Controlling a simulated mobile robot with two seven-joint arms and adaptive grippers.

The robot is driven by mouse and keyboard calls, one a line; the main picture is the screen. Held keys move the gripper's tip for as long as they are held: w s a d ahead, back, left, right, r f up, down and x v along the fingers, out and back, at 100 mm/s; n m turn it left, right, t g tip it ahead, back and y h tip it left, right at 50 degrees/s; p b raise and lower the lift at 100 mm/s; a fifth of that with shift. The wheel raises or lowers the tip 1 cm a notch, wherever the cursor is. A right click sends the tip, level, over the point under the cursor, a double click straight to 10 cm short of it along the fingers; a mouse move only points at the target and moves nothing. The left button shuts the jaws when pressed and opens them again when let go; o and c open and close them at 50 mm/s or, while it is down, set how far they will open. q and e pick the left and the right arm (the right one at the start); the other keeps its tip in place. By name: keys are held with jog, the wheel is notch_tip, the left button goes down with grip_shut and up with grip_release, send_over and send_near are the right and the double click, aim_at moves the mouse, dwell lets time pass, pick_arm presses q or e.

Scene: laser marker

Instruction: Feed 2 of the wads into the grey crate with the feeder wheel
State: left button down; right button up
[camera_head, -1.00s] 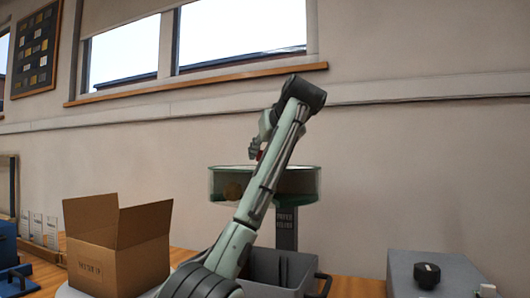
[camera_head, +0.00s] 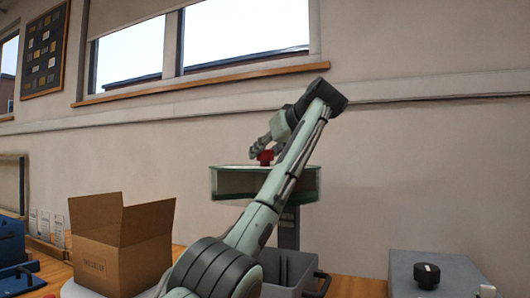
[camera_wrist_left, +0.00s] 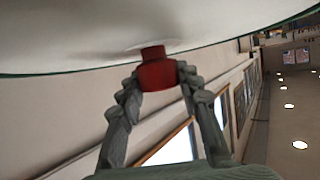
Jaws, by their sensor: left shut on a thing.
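The feeder wheel (camera_head: 225,184) is a round, green-edged drum with a pale top on a dark post. A red knob (camera_head: 266,157) stands on its top. My left gripper (camera_head: 262,152) is shut on this knob; the left wrist view shows both fingers (camera_wrist_left: 158,80) around the red knob (camera_wrist_left: 157,72) against the white top. The grey crate (camera_head: 299,267) stands below the wheel, partly hidden by my left arm. No wad shows in the visible part of the wheel. The crate's inside is mostly hidden. My right gripper is not in view.
An open cardboard box (camera_head: 142,255) stands at the left. A grey housing with a black dial (camera_head: 427,275) is at the right. A blue device (camera_head: 12,250) is at the far left edge. The wall is close behind the wheel.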

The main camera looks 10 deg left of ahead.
pick_arm(q)
jog(key=c, duration=1)
grip_release()
jog(key=v, duration=1.2)
jog(key=shift+r, duration=0.15)
